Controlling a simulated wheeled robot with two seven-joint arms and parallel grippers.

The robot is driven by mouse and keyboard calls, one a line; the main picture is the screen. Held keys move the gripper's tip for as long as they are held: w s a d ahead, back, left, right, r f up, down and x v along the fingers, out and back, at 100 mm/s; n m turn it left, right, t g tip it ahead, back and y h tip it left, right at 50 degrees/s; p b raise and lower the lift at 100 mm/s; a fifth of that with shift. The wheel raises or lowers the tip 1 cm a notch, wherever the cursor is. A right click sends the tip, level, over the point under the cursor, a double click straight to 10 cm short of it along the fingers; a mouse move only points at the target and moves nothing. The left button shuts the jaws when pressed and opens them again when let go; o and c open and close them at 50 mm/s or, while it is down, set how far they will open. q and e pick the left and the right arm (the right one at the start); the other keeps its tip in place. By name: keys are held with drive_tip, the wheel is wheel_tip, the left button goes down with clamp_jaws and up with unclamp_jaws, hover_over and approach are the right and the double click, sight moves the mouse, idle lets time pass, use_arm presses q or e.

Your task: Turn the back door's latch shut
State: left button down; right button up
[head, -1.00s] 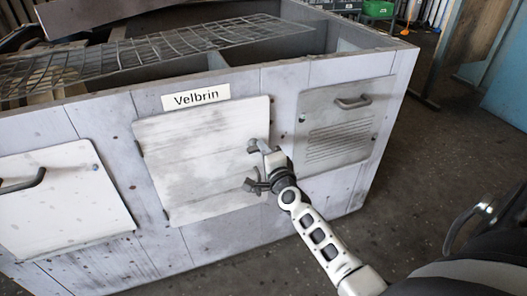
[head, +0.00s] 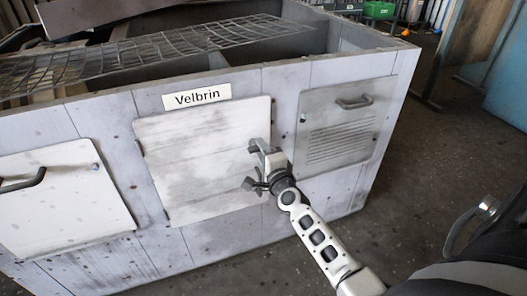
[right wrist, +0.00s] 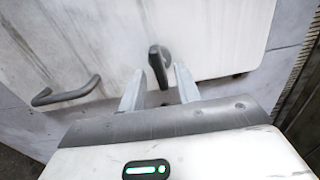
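A pale door (head: 195,165) stands in the middle of the grey housing's near wall, below the Velbrin label. My right gripper (head: 257,160) is at this door's right edge. In the right wrist view, a dark latch (right wrist: 160,62) lies at the tips of the right gripper's two fingers (right wrist: 158,82), which are apart with a gap around it. I cannot tell whether they touch it. The door's dark bar handle (right wrist: 67,92) is to the left there. In the head view, the gripper partly hides the latch. My left gripper is not in view.
A white door (head: 62,200) with a dark handle is at the left. A vented grey door (head: 345,125) is at the right. A wire mesh (head: 150,50) lies over the open top of the housing (head: 290,80).

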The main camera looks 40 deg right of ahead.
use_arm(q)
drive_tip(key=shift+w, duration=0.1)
use_arm(e)
drive_tip(key=shift+d, duration=0.1)
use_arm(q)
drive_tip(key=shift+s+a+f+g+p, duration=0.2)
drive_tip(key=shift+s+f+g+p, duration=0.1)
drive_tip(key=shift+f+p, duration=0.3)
use_arm(e)
drive_tip(key=v, duration=1.6)
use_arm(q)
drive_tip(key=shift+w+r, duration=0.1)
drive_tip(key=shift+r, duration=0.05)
use_arm(e)
drive_tip(key=shift+r, duration=0.1)
